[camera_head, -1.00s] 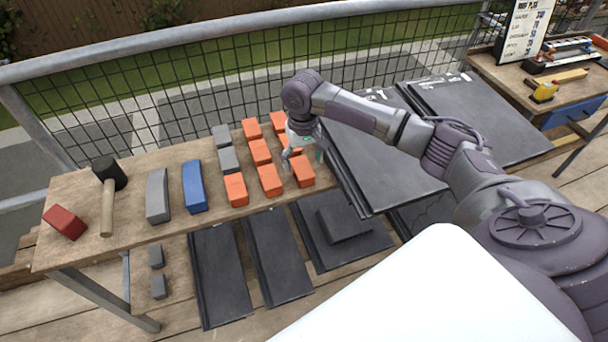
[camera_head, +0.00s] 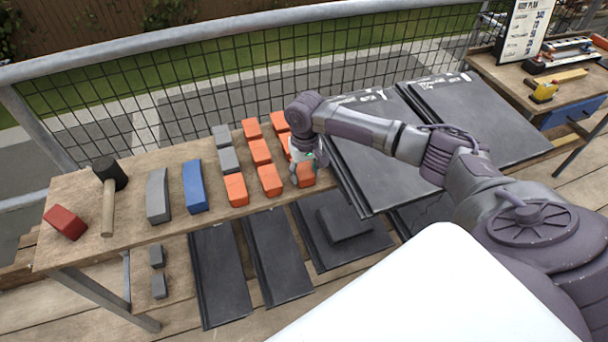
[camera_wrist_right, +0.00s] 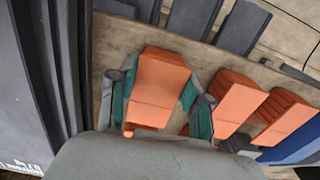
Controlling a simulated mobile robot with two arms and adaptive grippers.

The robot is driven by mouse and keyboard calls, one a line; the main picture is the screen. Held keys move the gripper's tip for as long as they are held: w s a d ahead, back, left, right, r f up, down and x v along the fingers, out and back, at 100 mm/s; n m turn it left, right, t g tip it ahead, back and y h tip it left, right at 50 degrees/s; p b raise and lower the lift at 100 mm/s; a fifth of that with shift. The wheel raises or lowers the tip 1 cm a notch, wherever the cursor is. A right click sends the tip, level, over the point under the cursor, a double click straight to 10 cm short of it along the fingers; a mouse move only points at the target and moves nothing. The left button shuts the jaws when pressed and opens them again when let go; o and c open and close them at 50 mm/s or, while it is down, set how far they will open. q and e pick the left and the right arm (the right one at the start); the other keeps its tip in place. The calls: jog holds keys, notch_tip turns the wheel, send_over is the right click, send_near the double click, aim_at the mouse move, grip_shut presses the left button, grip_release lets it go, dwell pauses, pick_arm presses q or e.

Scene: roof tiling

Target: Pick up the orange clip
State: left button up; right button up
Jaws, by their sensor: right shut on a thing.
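Several orange clips stand in rows on the wooden bench. My right gripper (camera_head: 303,171) is at the near right clip (camera_head: 307,178) of the group, close to the bench's right end. In the right wrist view the same orange clip (camera_wrist_right: 158,82) sits between the two teal-padded fingers of the right gripper (camera_wrist_right: 157,96), which are shut on it. I cannot tell whether it is clear of the bench. Two more orange clips, one of them (camera_wrist_right: 235,102), stand beside it. The head view shows another clip (camera_head: 269,180) just to its left. My left gripper is out of view.
The wooden bench (camera_head: 130,228) also holds grey blocks (camera_head: 229,160), a blue block (camera_head: 194,186), a mallet (camera_head: 108,195) and a red block (camera_head: 65,222). Dark tiles (camera_head: 370,150) lie right of the gripper. A mesh railing (camera_head: 250,100) runs behind.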

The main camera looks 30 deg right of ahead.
aim_at(307, 173)
jog(key=shift+r, duration=0.45)
jog(key=r, duration=0.3)
jog(key=shift+s+d+r, duration=0.2)
jog(key=shift+r, duration=0.1)
jog(key=s+d+r, duration=0.5)
jog(key=s+r, duration=0.1)
jog(key=s, duration=0.3)
jog(key=shift+s+d+r, duration=0.25)
jog(key=shift+s+r, duration=0.05)
jog(key=shift+s, duration=0.05)
jog(key=o, duration=0.5)
grip_shut()
